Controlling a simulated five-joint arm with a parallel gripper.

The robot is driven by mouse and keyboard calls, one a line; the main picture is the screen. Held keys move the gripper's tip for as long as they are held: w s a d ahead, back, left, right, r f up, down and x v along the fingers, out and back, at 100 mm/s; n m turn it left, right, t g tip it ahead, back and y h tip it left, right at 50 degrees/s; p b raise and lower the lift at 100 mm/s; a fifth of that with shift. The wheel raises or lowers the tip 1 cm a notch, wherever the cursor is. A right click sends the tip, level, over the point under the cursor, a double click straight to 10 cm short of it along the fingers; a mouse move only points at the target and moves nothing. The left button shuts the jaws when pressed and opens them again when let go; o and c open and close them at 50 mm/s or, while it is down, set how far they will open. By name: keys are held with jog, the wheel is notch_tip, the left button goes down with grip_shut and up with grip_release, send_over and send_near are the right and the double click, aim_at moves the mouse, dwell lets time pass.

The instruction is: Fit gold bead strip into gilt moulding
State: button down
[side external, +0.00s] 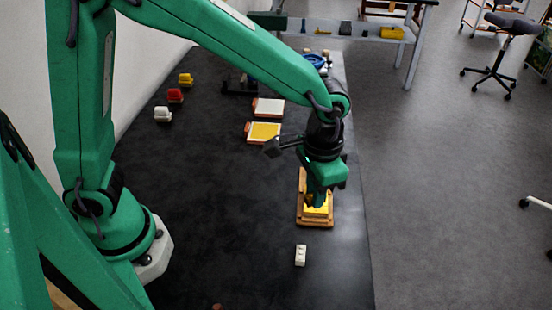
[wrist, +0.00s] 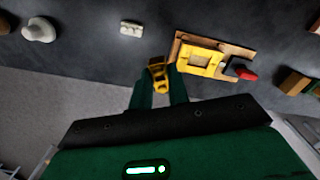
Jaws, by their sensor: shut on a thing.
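My gripper (wrist: 158,92) is shut on a small gold piece, the bead strip (wrist: 157,72), which sticks out past the fingertips. The gilt moulding (wrist: 178,46) is a wooden base with a yellow frame on it, just right of the held strip in the wrist view. In the side external view my gripper (side external: 317,196) points down over the moulding (side external: 317,222), hiding much of it. The strip is barely distinguishable there. I cannot tell whether it touches the moulding.
A white block (side external: 300,255) lies in front of the moulding. A red-tipped dark item (wrist: 243,72) is close to the moulding in the wrist view. Two trays (side external: 263,132) and small yellow, red and white blocks (side external: 175,95) stand farther back. The dark table is clear left of the moulding.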

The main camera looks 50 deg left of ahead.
jog(key=w+a+f, duration=0.1)
jog(key=w, duration=0.1)
jog(key=w+a+f, duration=0.4)
jog(key=shift+w+a, duration=0.1)
jog(key=shift+w, duration=0.15)
jog(key=shift+f, duration=2.05)
jog(key=c, duration=1.3)
grip_release()
jog(key=shift+s, duration=0.1)
jog(key=shift+c, duration=0.2)
jog(key=shift+r, duration=0.1)
notch_tip(320, 180, up, 12)
